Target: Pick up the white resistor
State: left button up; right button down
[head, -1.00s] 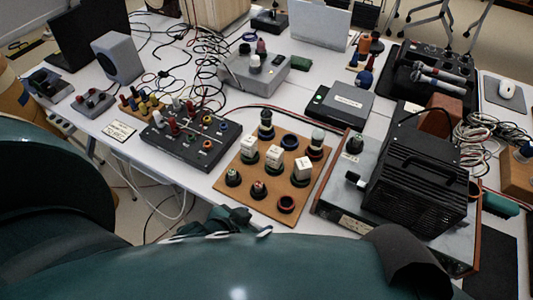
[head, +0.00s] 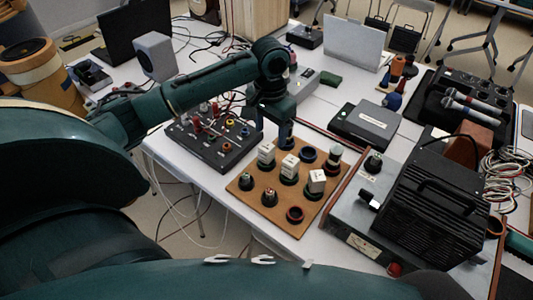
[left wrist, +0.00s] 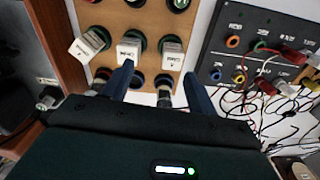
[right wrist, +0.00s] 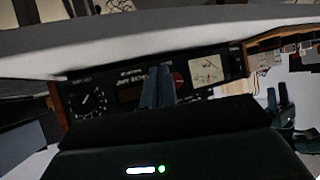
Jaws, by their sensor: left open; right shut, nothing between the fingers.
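Several parts stand on a brown board (head: 243,183). Three are white blocks on dark green bases: a left one (head: 266,153), a middle one (head: 289,167) and a right one (head: 316,181). They look alike, and I cannot tell which is the white resistor. In the left wrist view the three blocks (left wrist: 129,50) form a row just beyond my fingers. My left gripper (head: 286,136) is open and points down above the far left part of the board. It is spread and empty in the left wrist view (left wrist: 158,70). My right gripper (right wrist: 157,70) is shut and empty, facing an instrument panel.
A black panel with coloured sockets (head: 222,160) lies left of the board, below my left arm. A large black finned box (head: 440,190) stands on a grey instrument at the right. Cables are strewn at the right.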

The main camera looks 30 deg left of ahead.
aim_at(266, 146)
pick_arm(q)
jog(key=w+a+r+n, duration=0.1)
jog(key=a+r, duration=0.2)
jog(key=f, duration=0.7)
jog(key=shift+w+f, duration=0.2)
jog(key=shift+f, duration=0.15)
jog(key=f, duration=0.4)
jog(key=shift+w+d, duration=0.15)
jog(key=shift+d, duration=0.2)
jog(key=shift+f, duration=0.65)
jog(key=shift+c, duration=0.5)
jog(key=c, duration=1)
jog(key=shift+r, duration=0.1)
